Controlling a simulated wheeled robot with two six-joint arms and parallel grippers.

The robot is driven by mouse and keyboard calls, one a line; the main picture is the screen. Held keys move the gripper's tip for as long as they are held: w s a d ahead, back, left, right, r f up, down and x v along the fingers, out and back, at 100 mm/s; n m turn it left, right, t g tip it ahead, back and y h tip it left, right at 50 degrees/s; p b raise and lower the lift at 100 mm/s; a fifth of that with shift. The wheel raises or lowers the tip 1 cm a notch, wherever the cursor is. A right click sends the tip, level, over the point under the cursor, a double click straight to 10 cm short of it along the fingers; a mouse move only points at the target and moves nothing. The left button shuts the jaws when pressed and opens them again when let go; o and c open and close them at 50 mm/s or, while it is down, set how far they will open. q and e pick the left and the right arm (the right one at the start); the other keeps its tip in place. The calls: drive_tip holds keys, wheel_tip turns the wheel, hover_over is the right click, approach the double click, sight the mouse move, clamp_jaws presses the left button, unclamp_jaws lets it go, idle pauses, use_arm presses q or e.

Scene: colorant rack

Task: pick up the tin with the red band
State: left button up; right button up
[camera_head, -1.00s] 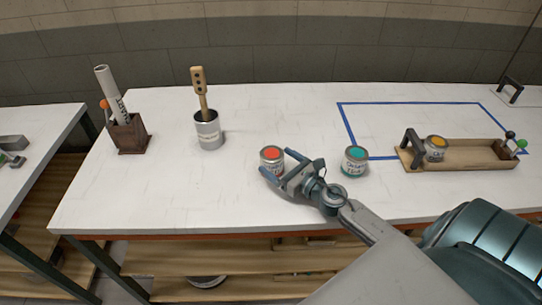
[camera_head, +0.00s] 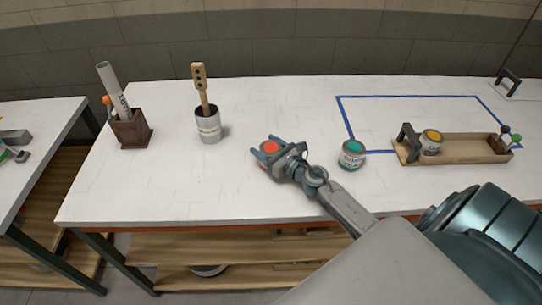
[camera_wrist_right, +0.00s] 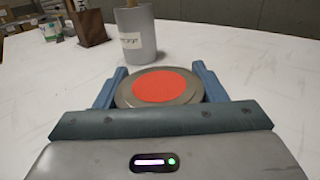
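The tin with the red band (camera_head: 270,147) stands on the white table, its red-orange lid top showing. It also shows in the right wrist view (camera_wrist_right: 160,88), seen from above with its lid between the two blue fingers. My right gripper (camera_head: 264,150) is around the tin, one finger on each side. In the right wrist view my right gripper (camera_wrist_right: 160,86) has its fingers spread about as wide as the lid; a small gap seems to show on each side. The tin's band and lower body are hidden by the gripper. My left gripper is not in view.
A grey can (camera_head: 209,127) with a wooden paddle and a brown holder (camera_head: 131,131) stand at left. The table (camera_head: 190,180) is clear around them.

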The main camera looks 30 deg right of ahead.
drive_tip(key=c, duration=0.5)
drive_tip(key=shift+o, duration=0.2)
drive_tip(key=shift+r, duration=0.1)
